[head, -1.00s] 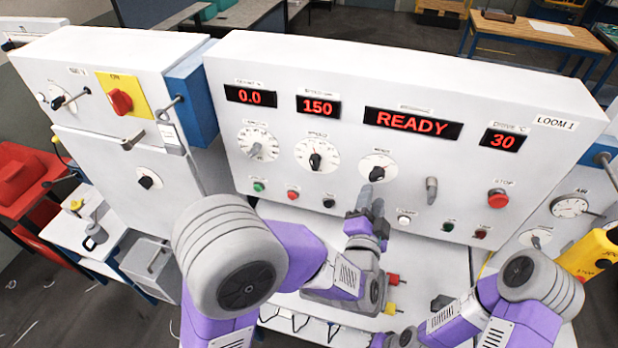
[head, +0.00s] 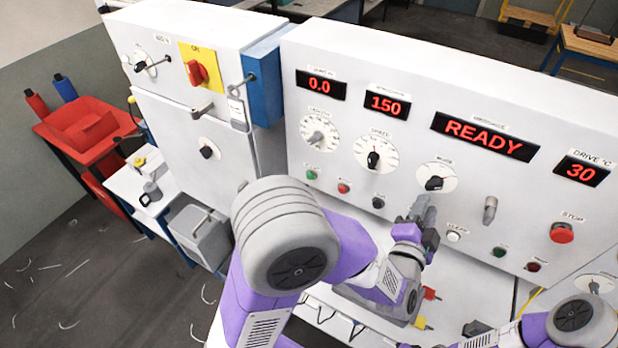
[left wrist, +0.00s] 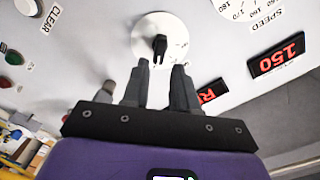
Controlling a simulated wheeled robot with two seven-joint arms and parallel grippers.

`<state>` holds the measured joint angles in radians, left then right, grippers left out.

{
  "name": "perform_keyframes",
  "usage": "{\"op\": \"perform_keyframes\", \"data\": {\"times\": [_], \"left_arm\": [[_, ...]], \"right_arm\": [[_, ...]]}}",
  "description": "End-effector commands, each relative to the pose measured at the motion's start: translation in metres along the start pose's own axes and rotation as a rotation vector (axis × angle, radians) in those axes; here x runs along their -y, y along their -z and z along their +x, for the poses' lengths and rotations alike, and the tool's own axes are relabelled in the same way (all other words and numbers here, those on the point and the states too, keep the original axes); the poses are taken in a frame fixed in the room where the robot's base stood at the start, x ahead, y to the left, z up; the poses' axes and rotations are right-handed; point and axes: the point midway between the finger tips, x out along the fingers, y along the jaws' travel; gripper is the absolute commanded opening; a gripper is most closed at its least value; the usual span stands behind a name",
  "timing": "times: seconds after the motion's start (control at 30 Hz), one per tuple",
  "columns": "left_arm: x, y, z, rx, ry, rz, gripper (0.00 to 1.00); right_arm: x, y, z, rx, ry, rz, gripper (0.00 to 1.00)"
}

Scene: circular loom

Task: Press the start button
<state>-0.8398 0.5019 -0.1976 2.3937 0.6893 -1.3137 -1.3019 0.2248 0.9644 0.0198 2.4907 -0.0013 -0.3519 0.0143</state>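The loom's control panel (head: 400,75) has a green button (head: 312,175) at the left of its lower row; its small label is too blurred to read. A red button (head: 343,188) and a black button (head: 378,202) sit to its right. My left gripper (head: 424,207) is in front of the panel, right of these buttons and just below the mode dial (head: 436,178). In the left wrist view, the fingers of my left gripper (left wrist: 161,78) are apart and empty, near the dial knob (left wrist: 160,45). My right gripper is not visible; only its arm shows, low at the right.
A grey lever (head: 490,210), a white clear button (head: 453,236) and a red stop button (head: 562,233) are to the gripper's right. A cabinet with a red rotary switch (head: 197,73) stands at the left. Displays read READY, 0.0, 150 and 30.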

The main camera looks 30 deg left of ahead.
Motion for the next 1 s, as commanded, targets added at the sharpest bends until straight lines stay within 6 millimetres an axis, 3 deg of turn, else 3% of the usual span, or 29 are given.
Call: {"op": "perform_keyframes", "data": {"times": [0.03,0.17,1.0], "left_arm": [[0.0000,0.0000,0.0000,0.000,0.000,0.000,0.20],[0.0000,0.0000,0.0000,0.000,0.000,0.000,0.00],[0.0000,0.0000,0.0000,0.000,0.000,0.000,0.00]], "right_arm": [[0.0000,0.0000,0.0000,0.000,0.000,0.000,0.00],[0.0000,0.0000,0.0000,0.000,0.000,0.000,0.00],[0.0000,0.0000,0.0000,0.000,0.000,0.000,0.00]]}}
